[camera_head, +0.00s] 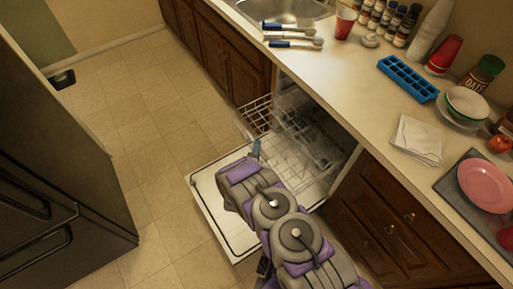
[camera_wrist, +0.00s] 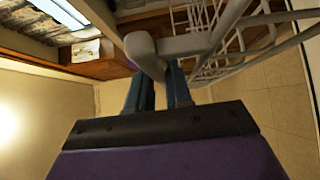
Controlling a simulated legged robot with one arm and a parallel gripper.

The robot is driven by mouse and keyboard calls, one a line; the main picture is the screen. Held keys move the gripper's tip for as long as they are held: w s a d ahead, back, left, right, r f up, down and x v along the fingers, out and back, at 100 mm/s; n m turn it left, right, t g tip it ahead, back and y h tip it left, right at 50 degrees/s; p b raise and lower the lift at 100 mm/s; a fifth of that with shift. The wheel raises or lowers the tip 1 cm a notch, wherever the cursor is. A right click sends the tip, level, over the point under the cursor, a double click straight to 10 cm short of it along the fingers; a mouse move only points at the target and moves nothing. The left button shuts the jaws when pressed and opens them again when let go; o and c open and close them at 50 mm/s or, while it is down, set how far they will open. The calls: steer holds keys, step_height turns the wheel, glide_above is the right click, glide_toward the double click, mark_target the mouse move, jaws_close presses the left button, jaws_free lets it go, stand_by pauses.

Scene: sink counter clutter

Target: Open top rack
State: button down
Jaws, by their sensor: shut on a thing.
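The dishwasher stands open under the counter, its white door (camera_head: 222,205) folded down flat. The top rack (camera_head: 256,112) is a white wire basket that sticks partly out of the dishwasher over the door. My gripper (camera_head: 256,148) is at the rack's front edge in the head view; my arm hides part of the door and lower interior. In the wrist view, the two blue fingers of my gripper (camera_wrist: 160,85) are closed on a pale bar of the top rack (camera_wrist: 188,44). The exact contact is partly hidden by the bar.
The counter (camera_head: 340,80) above holds a red cup (camera_head: 345,23), a blue ice tray (camera_head: 408,79) and other clutter. Wooden cabinets (camera_head: 385,215) flank the dishwasher. A dark fridge (camera_head: 60,170) stands at left. The tiled floor (camera_head: 140,115) between is clear.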

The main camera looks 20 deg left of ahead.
steer(key=shift+s+f, duration=0.1)
steer(key=shift+f, duration=0.1)
steer(key=c, duration=1.4)
jaws_free()
steer(key=shift+a, duration=0.1)
steer(key=shift+r, duration=0.1)
steer(key=s+d+p, duration=0.2)
steer(key=s+p, duration=0.2)
steer(key=s, duration=1.3)
steer(key=shift+w, duration=0.1)
